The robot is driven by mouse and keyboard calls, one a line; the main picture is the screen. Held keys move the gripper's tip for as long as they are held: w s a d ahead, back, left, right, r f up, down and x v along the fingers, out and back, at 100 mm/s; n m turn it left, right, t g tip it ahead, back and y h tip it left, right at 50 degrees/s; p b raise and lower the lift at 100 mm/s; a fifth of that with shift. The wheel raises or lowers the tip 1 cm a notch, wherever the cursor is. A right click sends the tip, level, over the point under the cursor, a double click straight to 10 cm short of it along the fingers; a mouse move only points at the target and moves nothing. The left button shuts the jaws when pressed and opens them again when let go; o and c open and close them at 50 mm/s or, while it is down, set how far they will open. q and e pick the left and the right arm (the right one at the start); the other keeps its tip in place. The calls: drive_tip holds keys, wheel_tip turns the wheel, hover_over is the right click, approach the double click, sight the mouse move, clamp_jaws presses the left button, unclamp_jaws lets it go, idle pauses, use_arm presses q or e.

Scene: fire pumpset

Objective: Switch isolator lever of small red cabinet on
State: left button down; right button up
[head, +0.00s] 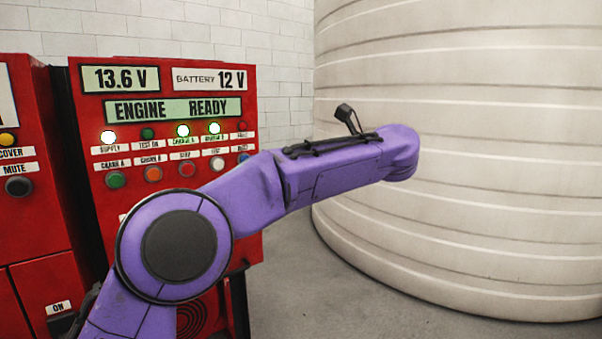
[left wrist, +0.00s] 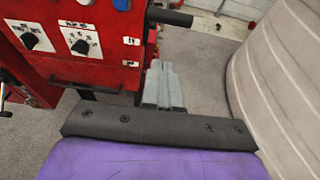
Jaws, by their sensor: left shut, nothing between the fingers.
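In the left wrist view, a red cabinet (left wrist: 100,72) with dark rotary knobs on white plates fills the upper left. A black bar-like handle (left wrist: 170,17) sticks out to the right at its top edge; I cannot tell for sure whether it is the isolator lever. My left gripper (left wrist: 158,68) is shut and empty, its grey fingers just right of the cabinet's lower edge, below the handle and apart from it in the picture. In the head view, my purple left arm crosses a red cabinet (head: 85,150), and the gripper is hidden. My right gripper is not in view.
The head view's lit panel (head: 180,110) reads ENGINE READY. Another red cabinet (head: 30,230) stands at far left, with an ON label (head: 58,307) low down. A large pale ribbed tank (head: 470,150) stands at right. Grey floor (head: 300,290) lies clear between.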

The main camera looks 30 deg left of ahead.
use_arm(q)
drive_tip(key=v, duration=0.4)
drive_tip(key=shift+w+d+f, duration=0.1)
drive_tip(key=shift+f, duration=0.05)
